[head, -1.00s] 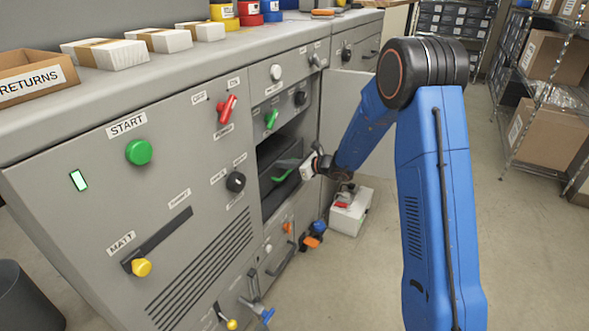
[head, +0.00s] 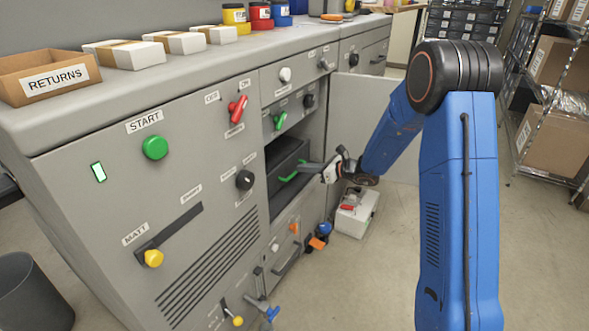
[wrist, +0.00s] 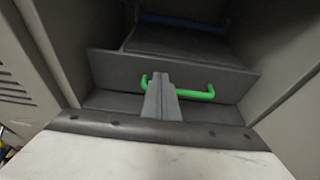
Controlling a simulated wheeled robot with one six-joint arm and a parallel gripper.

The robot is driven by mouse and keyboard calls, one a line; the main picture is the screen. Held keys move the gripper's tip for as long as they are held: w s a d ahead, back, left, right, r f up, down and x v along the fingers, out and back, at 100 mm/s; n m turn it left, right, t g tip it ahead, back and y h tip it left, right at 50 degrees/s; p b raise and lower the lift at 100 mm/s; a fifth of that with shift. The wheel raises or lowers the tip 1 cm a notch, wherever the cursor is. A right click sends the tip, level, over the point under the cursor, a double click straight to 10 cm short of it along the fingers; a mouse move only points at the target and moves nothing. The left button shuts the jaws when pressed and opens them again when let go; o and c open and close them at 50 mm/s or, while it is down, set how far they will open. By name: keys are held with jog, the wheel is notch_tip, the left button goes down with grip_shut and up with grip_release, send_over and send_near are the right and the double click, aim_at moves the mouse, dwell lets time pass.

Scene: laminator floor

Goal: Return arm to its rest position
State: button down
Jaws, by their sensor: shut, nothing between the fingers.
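My blue arm (head: 457,200) reaches from the right toward the open bay in the grey machine. My gripper (head: 303,167) is at the mouth of the bay, beside the dark drawer (head: 284,158) with the green handle (head: 291,172). In the wrist view my gripper (wrist: 163,78) has its fingers together and points at the drawer front (wrist: 110,72). The fingers overlap part of the green handle (wrist: 197,94) in that view. Nothing shows between them. Whether they touch the handle cannot be told.
An open door panel (head: 372,130) stands behind the forearm. A white box (head: 356,213) with red on top sits on the floor below. A wire rack (head: 545,95) with cartons is at right. A dark bin (head: 30,290) is at lower left. Floor before the machine is mostly clear.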

jog(key=v, duration=0.7)
jog(key=s+a+r+n+g+h, duration=0.1)
jog(key=s+a+r+n+g, duration=0.15)
jog(key=s+r+n, duration=0.7)
jog(key=s+a+r+n+g+h, duration=0.1)
jog(key=s+n+g, duration=0.25)
jog(key=s, duration=1.25)
jog(key=s+d+r+n+t+h, duration=0.1)
jog(key=s+d+n+h, duration=0.3)
jog(key=s, duration=0.7)
jog(key=s+d+r+n+t+h, duration=0.1)
jog(key=s+d+n+h, duration=0.4)
jog(key=s+d+n, duration=0.3)
jog(key=s+d, duration=0.3)
jog(key=s, duration=0.1)
jog(key=shift+d+h, duration=0.3)
jog(key=shift+d, duration=0.05)
jog(key=c, duration=2.4)
grip_release()
jog(key=shift+c, duration=0.2)
